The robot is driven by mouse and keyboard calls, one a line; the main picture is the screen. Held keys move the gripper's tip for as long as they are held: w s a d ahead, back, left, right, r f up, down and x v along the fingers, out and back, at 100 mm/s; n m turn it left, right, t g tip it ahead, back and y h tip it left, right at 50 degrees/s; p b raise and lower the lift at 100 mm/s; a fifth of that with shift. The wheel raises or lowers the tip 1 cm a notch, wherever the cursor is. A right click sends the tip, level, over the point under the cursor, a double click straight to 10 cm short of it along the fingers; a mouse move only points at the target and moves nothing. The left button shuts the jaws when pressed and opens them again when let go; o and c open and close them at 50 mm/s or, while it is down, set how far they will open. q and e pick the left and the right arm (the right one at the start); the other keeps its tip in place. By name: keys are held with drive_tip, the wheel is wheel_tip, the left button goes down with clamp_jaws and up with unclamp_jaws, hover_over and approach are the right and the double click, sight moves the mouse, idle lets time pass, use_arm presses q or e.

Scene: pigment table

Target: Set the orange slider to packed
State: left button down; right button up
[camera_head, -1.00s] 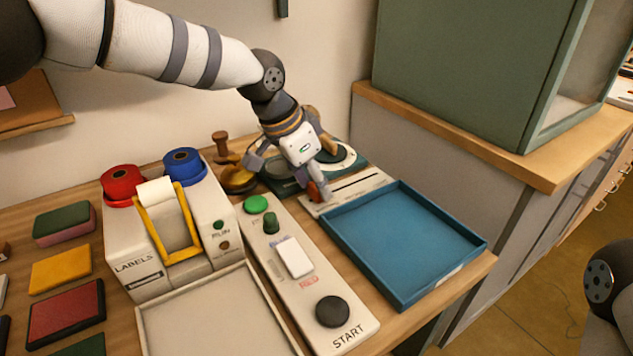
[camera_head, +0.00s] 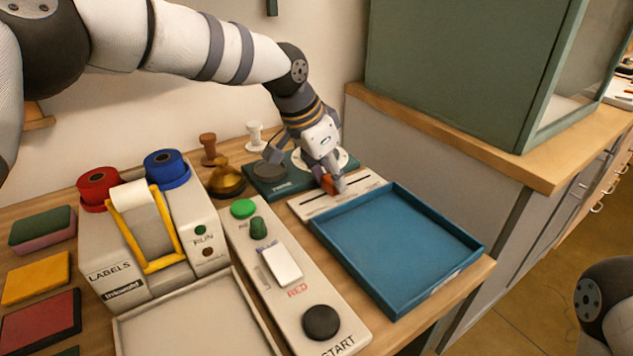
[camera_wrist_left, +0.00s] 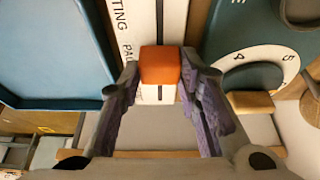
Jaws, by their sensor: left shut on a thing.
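The orange slider (camera_head: 328,184) sits on a pale plate (camera_head: 301,206) with a dark straight slot, behind the blue tray. My left gripper (camera_head: 332,186) reaches down over it and is shut on it. In the left wrist view the orange slider block (camera_wrist_left: 161,66) is between the two fingertips of my left gripper (camera_wrist_left: 160,80). The slotted plate (camera_wrist_left: 128,20) there shows the letters "TING" and "PA" beside the slot; the lettering beyond is hidden by a finger. The slot runs on past the block towards the picture's top. My right gripper is not in view.
The blue tray (camera_head: 392,290) lies right in front of the plate. A teal device with a white dial (camera_head: 347,160) stands close behind it. A control panel (camera_head: 290,300) and label machine (camera_head: 120,268) are to the left. A green cabinet (camera_head: 450,70) rises at right.

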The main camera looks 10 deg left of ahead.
use_arm(q)
drive_tip(key=shift+w+d+f, duration=0.15)
drive_tip(key=shift+w+d, duration=0.4)
drive_tip(key=shift+s+a, duration=0.2)
drive_tip(key=c, duration=1.4)
unclamp_jaws()
drive_tip(key=shift+c, duration=0.2)
drive_tip(key=v, duration=1.2)
drive_tip(key=shift+w, duration=0.15)
